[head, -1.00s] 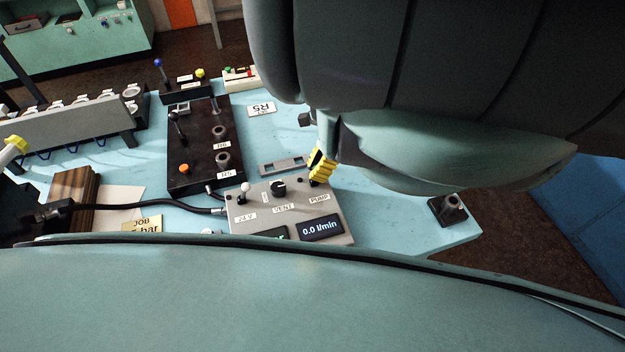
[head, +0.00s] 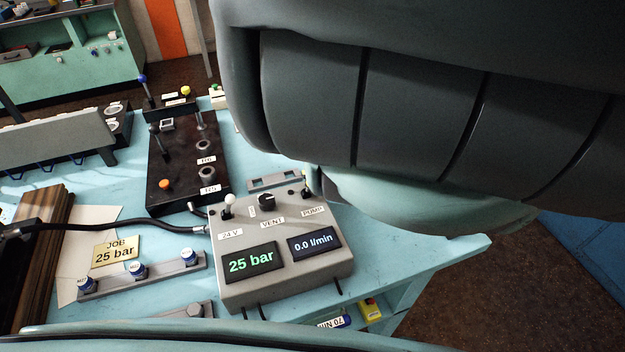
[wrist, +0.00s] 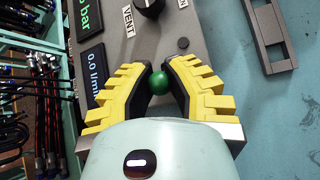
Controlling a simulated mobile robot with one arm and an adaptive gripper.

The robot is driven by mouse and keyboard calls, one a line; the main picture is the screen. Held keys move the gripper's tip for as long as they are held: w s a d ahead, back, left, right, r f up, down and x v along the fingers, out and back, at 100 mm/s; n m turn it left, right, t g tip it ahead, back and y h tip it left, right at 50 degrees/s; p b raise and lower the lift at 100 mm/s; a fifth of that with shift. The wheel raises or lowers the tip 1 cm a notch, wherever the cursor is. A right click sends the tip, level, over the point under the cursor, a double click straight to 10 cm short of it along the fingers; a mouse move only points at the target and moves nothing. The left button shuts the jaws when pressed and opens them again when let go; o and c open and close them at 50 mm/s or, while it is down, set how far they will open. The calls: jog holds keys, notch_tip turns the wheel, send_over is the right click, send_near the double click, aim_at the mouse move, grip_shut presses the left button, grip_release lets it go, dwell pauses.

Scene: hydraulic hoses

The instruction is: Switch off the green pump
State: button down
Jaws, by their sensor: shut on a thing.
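The grey pump console (head: 285,280) stands on the blue bench, with a 25 bar display (head: 250,262) and a 0.0 l/min display (head: 314,243). Its PUMP switch has a green ball knob (wrist: 158,83), seen in the wrist view. My gripper (wrist: 161,68) has its yellow ribbed fingers closed around this knob, one on each side. In the head view my arm hides the fingers and most of the PUMP switch.
The white 24 V switch (head: 229,204) and the black VENT knob (head: 267,202) stand left of PUMP. A rail with blue caps (head: 140,275) lies at left. Open bench shows right of the console.

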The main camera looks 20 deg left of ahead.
jog(key=shift+d, duration=0.1)
jog(key=c, duration=0.8)
grip_release()
jog(key=shift+c, duration=0.2)
jog(key=shift+r, duration=0.1)
jog(key=shift+r, duration=4.9)
